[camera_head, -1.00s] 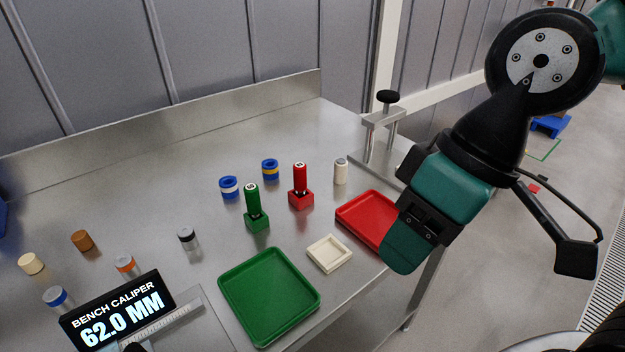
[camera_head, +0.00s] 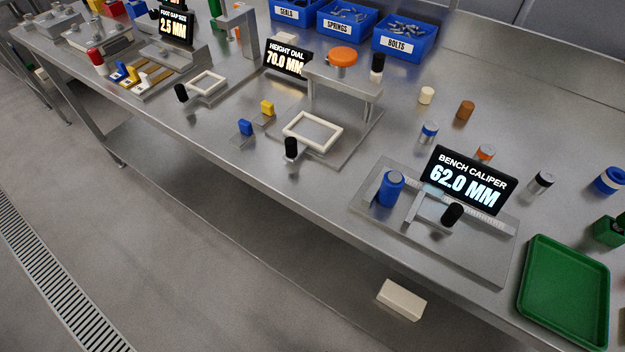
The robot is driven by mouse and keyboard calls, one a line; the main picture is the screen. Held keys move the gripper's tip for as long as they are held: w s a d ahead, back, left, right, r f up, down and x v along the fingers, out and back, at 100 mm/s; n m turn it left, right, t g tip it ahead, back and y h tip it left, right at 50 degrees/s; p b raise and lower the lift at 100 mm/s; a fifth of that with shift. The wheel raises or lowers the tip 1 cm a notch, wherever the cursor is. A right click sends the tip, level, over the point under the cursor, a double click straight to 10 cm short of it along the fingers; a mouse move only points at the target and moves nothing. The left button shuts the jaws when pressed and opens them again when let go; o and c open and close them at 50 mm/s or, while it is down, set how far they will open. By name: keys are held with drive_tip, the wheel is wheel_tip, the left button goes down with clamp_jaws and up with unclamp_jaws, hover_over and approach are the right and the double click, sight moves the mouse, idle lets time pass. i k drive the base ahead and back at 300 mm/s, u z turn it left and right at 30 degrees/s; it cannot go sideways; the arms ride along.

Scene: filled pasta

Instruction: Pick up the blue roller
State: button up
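A blue cylinder (camera_head: 390,190), which looks like the blue roller, stands upright on the left part of the bench caliper plate (camera_head: 462,252). It is beside the caliper's metal jaw and left of the black display reading 62.0 MM (camera_head: 465,180). A smaller silver cylinder with a blue band (camera_head: 429,132) stands on the bench behind the caliper. My gripper is not in this view, so its place relative to the blue cylinder and its state do not show.
A green tray (camera_head: 565,292) lies right of the caliper. Small cylinders, including a brown one (camera_head: 465,110), stand behind it. A height dial stand (camera_head: 345,88) is to the left. Blue bins (camera_head: 405,38) stand at the back. A pale block (camera_head: 401,299) sits below the bench top.

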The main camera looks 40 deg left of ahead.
sight(388, 194)
drive_tip(key=u, duration=2.45)
drive_tip(key=k, duration=0.75)
drive_tip(key=z, duration=1)
drive_tip(key=i, duration=0.5)
